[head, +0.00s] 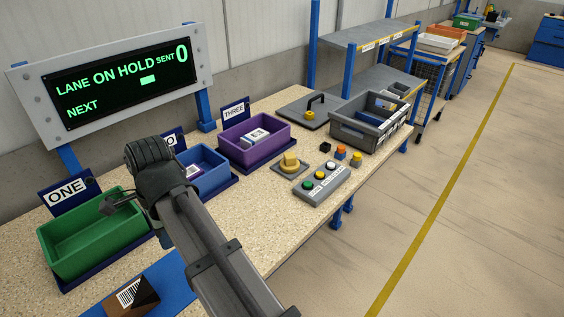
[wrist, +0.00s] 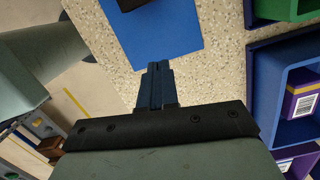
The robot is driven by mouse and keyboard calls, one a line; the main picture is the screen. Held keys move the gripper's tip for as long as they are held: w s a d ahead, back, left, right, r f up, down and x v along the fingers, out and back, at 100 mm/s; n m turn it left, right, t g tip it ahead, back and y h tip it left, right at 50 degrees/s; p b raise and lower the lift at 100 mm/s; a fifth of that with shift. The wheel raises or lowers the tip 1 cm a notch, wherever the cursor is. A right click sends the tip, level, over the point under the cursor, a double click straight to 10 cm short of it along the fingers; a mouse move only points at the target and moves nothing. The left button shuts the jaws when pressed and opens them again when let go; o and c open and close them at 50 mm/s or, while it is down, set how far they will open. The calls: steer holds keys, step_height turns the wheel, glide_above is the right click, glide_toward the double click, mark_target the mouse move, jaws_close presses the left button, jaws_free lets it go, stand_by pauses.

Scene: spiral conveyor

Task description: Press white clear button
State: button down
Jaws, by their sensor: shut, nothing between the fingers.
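My gripper (head: 108,207) is far to the left of the panel, above the near end of the table by the green bin. In the wrist view my gripper (wrist: 154,68) is shut and empty, with its fingers together over speckled table and a blue mat (wrist: 165,35).
Green (head: 60,262), blue (head: 215,183) and purple (head: 262,158) bins line the back. A brown barcoded box (head: 130,299) lies on the blue mat. The display (head: 120,80) reads LANE ON HOLD, SENT 0.

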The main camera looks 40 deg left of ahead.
mark_target(329, 165)
steer(key=w+d+f+m+t, duration=0.1)
steer(key=w+m, duration=0.1)
steer(key=w, duration=1.1)
steer(key=w+d+f+m+t+h, duration=0.1)
steer(key=w+d+m, duration=0.1)
steer(key=w, duration=1.1)
steer(key=w+d+f+m+t, duration=0.1)
steer(key=w+d+m, duration=0.1)
steer(key=w, duration=1.2)
steer(key=shift+f+m+h, duration=0.2)
steer(key=shift+m+h, duration=0.1)
steer(key=shift+m, duration=0.1)
steer(key=w+t, duration=0.1)
steer(key=w, duration=0.2)
steer(key=w+r+m+t+h, duration=0.1)
steer(key=w, duration=0.2)
steer(key=w+m+t, duration=0.1)
steer(key=w, duration=0.2)
steer(key=shift+a+r, duration=0.15)
steer(key=shift+a, duration=0.05)
steer(key=w+r+m+t+h, duration=0.1)
steer(key=w+r+m+t, duration=0.2)
steer(key=w, duration=0.3)
steer(key=shift+w+r+t, duration=0.2)
steer(key=shift+r+t, duration=0.2)
steer(key=shift+r, duration=0.25)
steer(key=shift+a, duration=0.1)
steer(key=shift+f, duration=0.15)
steer(key=shift+f, duration=4.25)
